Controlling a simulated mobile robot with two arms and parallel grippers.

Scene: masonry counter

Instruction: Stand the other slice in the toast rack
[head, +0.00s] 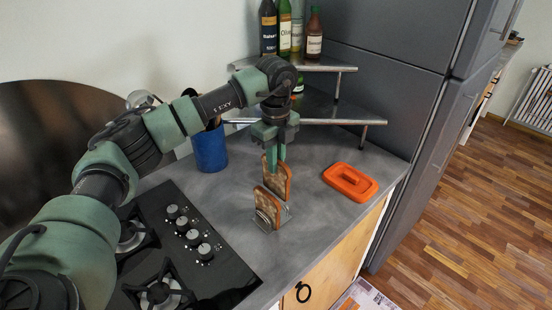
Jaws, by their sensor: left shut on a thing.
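My left gripper (275,158) points down over the counter and is shut on a slice of toast (284,182). This slice is upright, just behind the toast rack as seen here; I cannot tell whether its lower edge is inside the rack. The wire toast rack (287,214) stands on the grey counter near its front edge. Another slice (267,207) stands upright in the rack, nearer to me, and partly covers the held slice's lower part. My right gripper is not in view.
An orange lidded dish (350,182) lies to the right of the rack. A blue container (210,149) stands behind to the left. A black hob (180,255) is at left front. A metal corner shelf (310,122) with bottles stands behind my gripper, beside the grey fridge (405,110).

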